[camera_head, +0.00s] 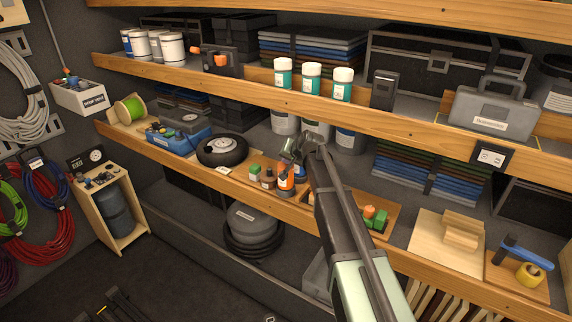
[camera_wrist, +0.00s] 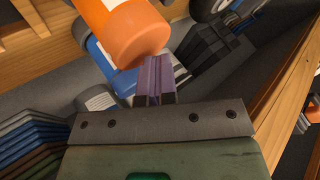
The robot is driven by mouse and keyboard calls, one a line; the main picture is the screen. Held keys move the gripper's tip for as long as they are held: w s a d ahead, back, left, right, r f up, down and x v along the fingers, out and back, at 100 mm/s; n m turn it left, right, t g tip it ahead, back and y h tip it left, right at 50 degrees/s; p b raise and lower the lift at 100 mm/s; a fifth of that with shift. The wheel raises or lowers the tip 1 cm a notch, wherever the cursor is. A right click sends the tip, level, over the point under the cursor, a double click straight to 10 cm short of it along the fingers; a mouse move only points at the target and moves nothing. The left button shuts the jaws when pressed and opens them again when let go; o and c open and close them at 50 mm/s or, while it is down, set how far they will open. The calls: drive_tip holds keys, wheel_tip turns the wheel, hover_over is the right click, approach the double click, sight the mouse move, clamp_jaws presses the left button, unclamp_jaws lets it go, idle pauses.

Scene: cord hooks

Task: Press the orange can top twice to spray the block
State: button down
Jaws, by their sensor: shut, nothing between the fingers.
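An orange can (camera_head: 287,178) with a pale label and a dark base stands on the wooden shelf in the head view. In the wrist view a large orange rounded part (camera_wrist: 125,35) fills the upper middle, with a blue part (camera_wrist: 106,62) beside and below it. My gripper (camera_head: 299,152) is above the orange can in the head view, its fingers hiding some of the can's top. In the wrist view my gripper's purple-grey fingers (camera_wrist: 155,72) are shut and empty, close to the orange part; I cannot tell whether they touch. A wooden block (camera_head: 463,231) stands on a pale board at the right.
A small green block (camera_head: 254,172) and a dark jar (camera_head: 267,179) stand left of the can. A black coil (camera_head: 222,151) lies farther left. An orange-and-green item (camera_head: 375,218) sits right of my arm. The upper shelf (camera_head: 250,92) overhangs the space behind.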

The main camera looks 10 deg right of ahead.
drive_tip(key=shift+r+p, duration=0.4)
drive_tip(key=shift+p, duration=0.05)
drive_tip(key=shift+r, duration=0.1)
wheel_tip(320, 180, up, 6)
drive_tip(key=p, duration=0.6)
drive_tip(key=s+f+n+g+h, duration=0.1)
drive_tip(key=s+g, duration=0.3)
drive_tip(key=s, duration=1.5)
drive_tip(key=s+f+n+g+h, duration=0.2)
drive_tip(key=s+f+n+g, duration=0.1)
drive_tip(key=s, duration=1.7)
drive_tip(key=shift+s+a+f+g+h, duration=0.25)
drive_tip(key=shift+a+f+g+h, duration=0.05)
drive_tip(key=shift+f+g, duration=0.4)
